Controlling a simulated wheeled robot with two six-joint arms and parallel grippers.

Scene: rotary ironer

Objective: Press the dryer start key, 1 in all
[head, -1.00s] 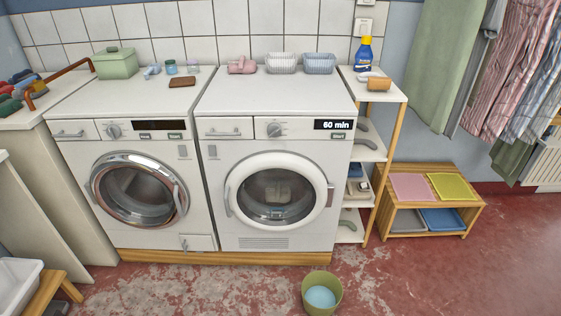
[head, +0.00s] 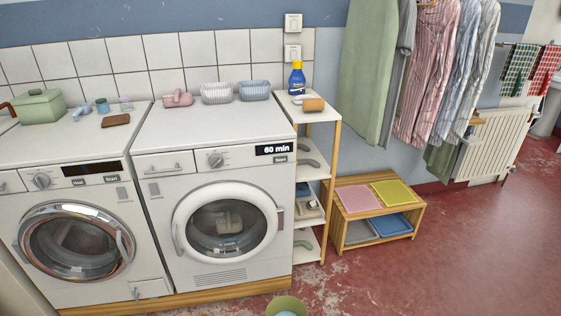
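The dryer (head: 160,222) is the right one of two white front-loaders, with a white-rimmed round door (head: 228,222) that looks shut. Its dark display (head: 274,149) reads "60 min". The small start key (head: 278,160) sits just below the display, at the right end of the panel. A round knob (head: 216,160) is left of the display. The washer (head: 20,200) with a chrome-rimmed door stands at left and has its own Start key (head: 111,178). Neither of my grippers shows in the head view.
A narrow shelf (head: 327,120) with a blue bottle (head: 297,78) stands right of the dryer. A low wooden rack (head: 376,237) with coloured trays is further right. A green bucket (head: 286,306) is on the floor in front. Red floor at right is clear.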

